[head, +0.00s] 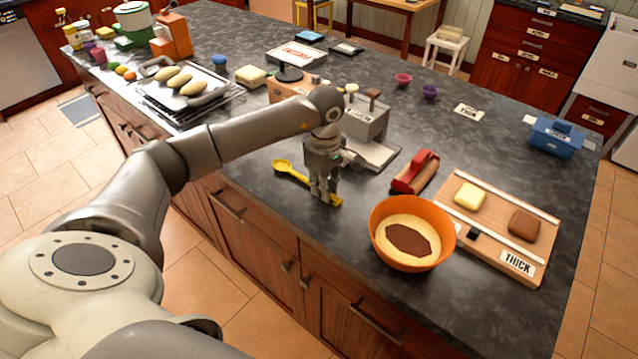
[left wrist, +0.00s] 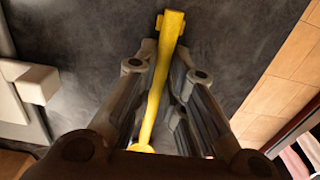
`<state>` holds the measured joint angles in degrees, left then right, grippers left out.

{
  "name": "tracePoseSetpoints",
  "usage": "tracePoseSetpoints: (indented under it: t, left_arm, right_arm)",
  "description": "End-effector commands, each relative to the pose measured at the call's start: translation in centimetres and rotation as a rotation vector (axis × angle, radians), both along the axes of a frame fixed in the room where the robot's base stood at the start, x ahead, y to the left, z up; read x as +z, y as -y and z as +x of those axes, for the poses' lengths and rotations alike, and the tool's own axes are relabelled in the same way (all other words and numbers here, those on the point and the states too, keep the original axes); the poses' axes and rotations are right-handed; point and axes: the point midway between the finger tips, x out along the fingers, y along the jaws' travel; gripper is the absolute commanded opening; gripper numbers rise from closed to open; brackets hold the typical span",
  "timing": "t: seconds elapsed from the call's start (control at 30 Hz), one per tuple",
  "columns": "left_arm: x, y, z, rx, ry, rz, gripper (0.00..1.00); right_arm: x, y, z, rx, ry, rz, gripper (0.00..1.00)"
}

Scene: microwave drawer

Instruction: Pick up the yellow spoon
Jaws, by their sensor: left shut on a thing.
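The yellow spoon (head: 288,170) lies along the front part of the dark counter, with its bowl end to the left and its handle running right. My left gripper (head: 323,196) points down over the handle and is shut on it. In the left wrist view the yellow spoon (left wrist: 171,38) runs between the two fingers of my left gripper (left wrist: 160,95), and its broad end sticks out past them. The spoon looks to be at counter height; I cannot tell if it touches the counter. My right gripper is not in view.
An orange bowl (head: 385,262) stands to the right of the gripper, close by. A grey scale-like device (head: 375,155) stands just behind the gripper. The counter's front edge is near.

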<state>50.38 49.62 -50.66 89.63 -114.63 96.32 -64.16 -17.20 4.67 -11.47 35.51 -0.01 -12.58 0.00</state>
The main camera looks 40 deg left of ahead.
Motion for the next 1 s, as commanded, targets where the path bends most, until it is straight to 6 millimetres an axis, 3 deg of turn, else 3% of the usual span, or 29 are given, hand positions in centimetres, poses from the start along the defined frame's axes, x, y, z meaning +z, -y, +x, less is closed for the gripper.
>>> tracePoseSetpoints:
  t: [0.1, 0.3, 0.53, 0.8, 1.0]
  left_arm:
    - [0.5, 0.0, 0.0, 0.000, 0.001, 0.000, 0.00]
    - [3.5, 0.1, -0.1, -0.002, 0.007, 0.000, 0.00]
    - [9.1, 2.6, -4.1, -0.006, 0.010, 0.000, 0.00]
    - [11.8, 5.5, -8.9, -0.005, 0.006, 0.002, 0.00]
    - [12.9, 6.8, -11.1, -0.001, 0.003, 0.001, 0.00]
  right_arm:
    - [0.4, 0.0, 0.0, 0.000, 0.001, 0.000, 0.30]
    - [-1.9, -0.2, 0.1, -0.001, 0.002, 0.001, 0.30]
    - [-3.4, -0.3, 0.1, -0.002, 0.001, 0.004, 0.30]
    - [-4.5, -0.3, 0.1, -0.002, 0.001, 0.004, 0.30]
    - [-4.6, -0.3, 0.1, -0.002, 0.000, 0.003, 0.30]
